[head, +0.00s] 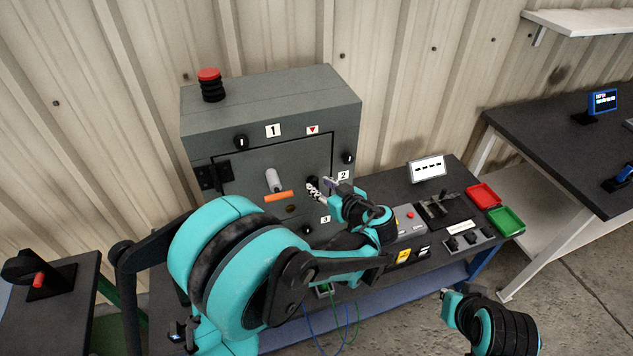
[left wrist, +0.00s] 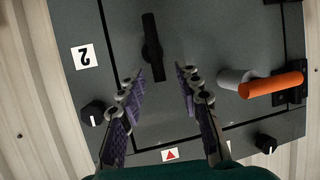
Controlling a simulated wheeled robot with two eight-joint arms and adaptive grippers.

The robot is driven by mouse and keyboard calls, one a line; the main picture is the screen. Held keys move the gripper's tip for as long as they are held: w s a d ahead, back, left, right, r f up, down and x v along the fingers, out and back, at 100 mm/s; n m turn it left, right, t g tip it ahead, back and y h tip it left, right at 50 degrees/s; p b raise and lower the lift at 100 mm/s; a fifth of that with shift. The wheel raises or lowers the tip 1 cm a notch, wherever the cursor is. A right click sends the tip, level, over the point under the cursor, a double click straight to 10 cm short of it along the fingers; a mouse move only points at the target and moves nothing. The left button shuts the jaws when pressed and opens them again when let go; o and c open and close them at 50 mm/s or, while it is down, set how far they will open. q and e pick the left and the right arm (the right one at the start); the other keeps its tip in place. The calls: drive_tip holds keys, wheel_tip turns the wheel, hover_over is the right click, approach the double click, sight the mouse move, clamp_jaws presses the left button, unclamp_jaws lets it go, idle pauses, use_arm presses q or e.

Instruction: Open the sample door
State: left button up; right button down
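The grey enclosure (head: 270,100) stands on the bench against the wall. Its front door (head: 245,160) looks shut, with dark hinges at the left. A pale cylinder (head: 273,180) and an orange bar (head: 278,196) sit on the door; the orange bar also shows in the left wrist view (left wrist: 273,86). A black lever (left wrist: 152,47) on the door shows in the left wrist view. My left gripper (head: 323,187) is at the door's right side, its fingers (left wrist: 161,75) open and apart, with the lever's near end between their tips. My right gripper (head: 449,294) is low and away from the enclosure; its fingers are unclear.
Black knobs sit around the door, near labels 1 (head: 273,130), 2 (head: 343,175) and 3 (head: 325,219). A red button (head: 209,74) tops the enclosure. Red (head: 483,195) and green (head: 506,220) trays lie at the bench's right. My left arm covers the bench's front left.

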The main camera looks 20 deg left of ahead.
sight(317, 184)
use_arm(q)
drive_tip(key=shift+b+x, duration=0.3)
drive_tip(key=shift+x, duration=1.65)
drive_tip(key=shift+d, duration=0.1)
clamp_jaws()
